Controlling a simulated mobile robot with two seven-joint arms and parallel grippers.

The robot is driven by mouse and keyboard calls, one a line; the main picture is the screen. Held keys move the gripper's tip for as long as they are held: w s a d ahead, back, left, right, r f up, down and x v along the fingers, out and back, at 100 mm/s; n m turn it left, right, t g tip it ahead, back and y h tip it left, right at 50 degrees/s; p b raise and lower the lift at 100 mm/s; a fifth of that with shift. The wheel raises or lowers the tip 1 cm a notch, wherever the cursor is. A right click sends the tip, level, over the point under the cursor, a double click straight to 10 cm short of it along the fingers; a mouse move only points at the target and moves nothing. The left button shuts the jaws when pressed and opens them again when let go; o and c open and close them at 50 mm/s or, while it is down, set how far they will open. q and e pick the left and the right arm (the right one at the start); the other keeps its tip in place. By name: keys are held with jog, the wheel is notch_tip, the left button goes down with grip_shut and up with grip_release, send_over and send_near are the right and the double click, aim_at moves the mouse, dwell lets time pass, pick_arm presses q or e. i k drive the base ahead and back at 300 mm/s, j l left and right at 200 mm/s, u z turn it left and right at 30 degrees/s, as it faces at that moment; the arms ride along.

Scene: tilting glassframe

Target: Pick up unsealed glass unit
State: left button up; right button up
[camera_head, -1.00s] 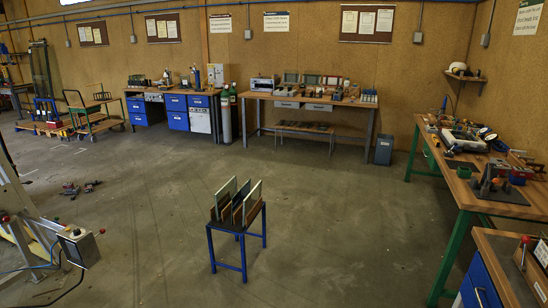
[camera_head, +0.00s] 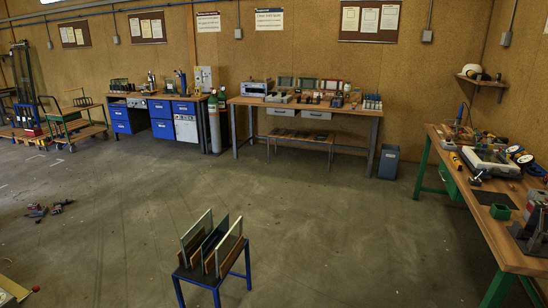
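Several upright glass units (camera_head: 211,243) stand side by side in a blue-legged rack (camera_head: 239,274) on the floor, at the lower middle of the head view. They lean slightly and show pale or dark edges. I cannot tell which of them is unsealed. Neither of my grippers is in view. The rack's lower legs are cut off by the bottom edge of the picture.
A workbench with tools (camera_head: 480,205) runs along the right side. Another bench (camera_head: 330,108) and a blue-drawer bench (camera_head: 160,118) stand at the back wall. Tools lie on the floor (camera_head: 48,210) at left. Open floor surrounds the rack.

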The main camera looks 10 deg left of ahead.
aim_at(194, 237)
jog(key=i+j+u, duration=0.3)
jog(key=i, duration=0.4)
jog(key=i+u, duration=0.3)
jog(key=i, duration=0.35)
jog(key=i+j+z, duration=0.65)
jog(key=j, duration=0.25)
jog(key=i+j+z, duration=0.25)
jog(key=j, duration=0.15)
jog(key=i+j+z, duration=0.2)
jog(key=j, duration=0.2)
